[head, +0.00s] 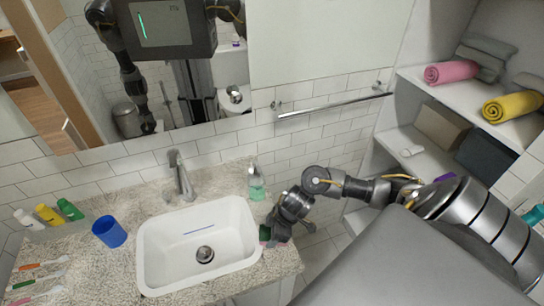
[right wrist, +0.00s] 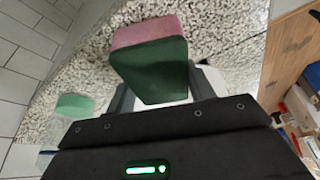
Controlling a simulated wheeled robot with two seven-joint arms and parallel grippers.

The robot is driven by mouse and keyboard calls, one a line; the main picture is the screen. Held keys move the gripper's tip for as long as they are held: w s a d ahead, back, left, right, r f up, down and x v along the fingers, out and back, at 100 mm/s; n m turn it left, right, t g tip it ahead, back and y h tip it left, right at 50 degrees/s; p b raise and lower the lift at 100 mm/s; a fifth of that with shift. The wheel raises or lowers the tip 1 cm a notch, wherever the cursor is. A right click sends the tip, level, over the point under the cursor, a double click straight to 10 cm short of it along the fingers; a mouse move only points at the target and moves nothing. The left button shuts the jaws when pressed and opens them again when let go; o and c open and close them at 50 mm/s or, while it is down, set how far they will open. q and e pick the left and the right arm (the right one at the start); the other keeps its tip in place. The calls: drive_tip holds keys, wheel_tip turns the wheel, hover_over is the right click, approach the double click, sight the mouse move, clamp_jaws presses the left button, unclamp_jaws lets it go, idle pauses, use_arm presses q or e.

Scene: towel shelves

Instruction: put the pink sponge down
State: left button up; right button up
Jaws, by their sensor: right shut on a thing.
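My right gripper (head: 270,238) is over the right edge of the counter, right of the sink. It is shut on the pink sponge (head: 264,232), which shows small and partly hidden there. In the right wrist view the sponge (right wrist: 147,36) has a pink layer and a dark green layer, and sits between the two fingers (right wrist: 160,92) over the speckled counter. I cannot tell whether it touches the counter. My left gripper is not in view, apart from a mirror reflection of my body.
A white sink (head: 200,278) is set in the speckled counter (head: 120,200). A soap dispenser (head: 256,187) stands behind my gripper. A blue cup (head: 109,232) and several tubes stand at the left. Shelves (head: 425,88) with rolled towels are at the right.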

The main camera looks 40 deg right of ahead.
drive_tip(key=shift+f, duration=0.45)
drive_tip(key=o, duration=0.9)
drive_tip(key=shift+o, duration=0.2)
drive_tip(key=v, duration=1.3)
drive_tip(key=shift+a+p, duration=0.2)
drive_tip(key=shift+p, duration=0.1)
